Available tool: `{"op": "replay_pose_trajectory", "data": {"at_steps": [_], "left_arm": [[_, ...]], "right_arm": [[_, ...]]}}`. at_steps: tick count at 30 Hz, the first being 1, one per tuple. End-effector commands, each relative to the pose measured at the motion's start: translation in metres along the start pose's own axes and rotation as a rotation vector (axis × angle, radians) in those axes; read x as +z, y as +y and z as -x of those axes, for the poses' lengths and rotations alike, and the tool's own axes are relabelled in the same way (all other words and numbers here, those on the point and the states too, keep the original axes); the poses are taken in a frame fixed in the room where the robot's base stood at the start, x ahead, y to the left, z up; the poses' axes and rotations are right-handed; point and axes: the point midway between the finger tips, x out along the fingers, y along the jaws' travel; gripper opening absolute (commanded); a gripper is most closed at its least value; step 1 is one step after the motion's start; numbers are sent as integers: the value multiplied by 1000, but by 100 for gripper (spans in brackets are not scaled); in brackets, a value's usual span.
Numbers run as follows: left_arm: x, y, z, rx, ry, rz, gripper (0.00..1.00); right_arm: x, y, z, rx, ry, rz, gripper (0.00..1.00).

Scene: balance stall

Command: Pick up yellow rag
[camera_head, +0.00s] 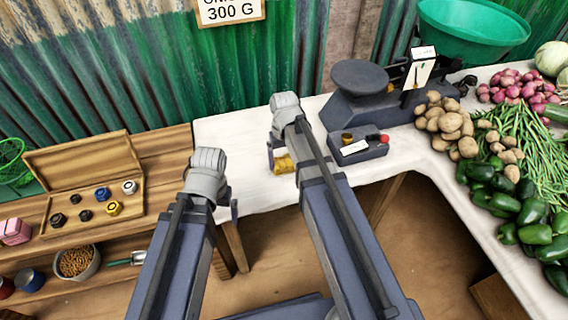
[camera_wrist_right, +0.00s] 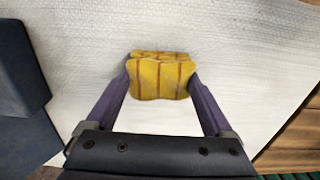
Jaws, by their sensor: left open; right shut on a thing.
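The yellow rag (camera_head: 284,164), with brown-orange stripes, is at the front part of the white-covered table, partly hidden by my right arm in the head view. In the right wrist view the folded rag (camera_wrist_right: 161,78) sits between the two purple fingers of my right gripper (camera_wrist_right: 160,85), which is shut on it. I cannot tell whether the rag touches the cloth or is just above it. My left gripper (camera_head: 206,172) is open, left of the rag and in front of the table's left end; its fingers are mostly hidden by its wrist.
A dark scale (camera_head: 362,105) and a small weight block (camera_head: 357,148) stand right of the rag. Potatoes (camera_head: 447,122), green peppers (camera_head: 535,210) and onions (camera_head: 515,88) lie further right. An open wooden weight box (camera_head: 75,226) is on the left bench. White cloth around the rag is clear.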

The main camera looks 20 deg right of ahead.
Motion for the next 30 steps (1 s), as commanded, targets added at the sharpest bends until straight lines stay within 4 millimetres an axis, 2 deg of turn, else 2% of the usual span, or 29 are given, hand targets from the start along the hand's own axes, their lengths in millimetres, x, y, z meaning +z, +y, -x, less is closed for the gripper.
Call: {"op": "replay_pose_trajectory", "data": {"at_steps": [1, 4, 5, 17, 23, 30], "left_arm": [[0, 0, 0, 0, 0, 0, 100], [0, 0, 0, 0, 0, 0, 100], [0, 0, 0, 0, 0, 0, 100], [0, -1, 8, 0, 0, 0, 100], [2, -3, 29, 0, 0, 0, 100], [4, -6, 66, 0, 0, 1, 100]], "right_arm": [[0, 0, 0, 0, 0, 0, 45], [0, 0, 0, 0, 0, 0, 34], [0, 0, 0, 0, 0, 0, 33], [0, 0, 8, 0, 0, 0, 33], [0, 0, 29, 0, 0, 0, 33], [0, 0, 66, 0, 0, 0, 33]]}}
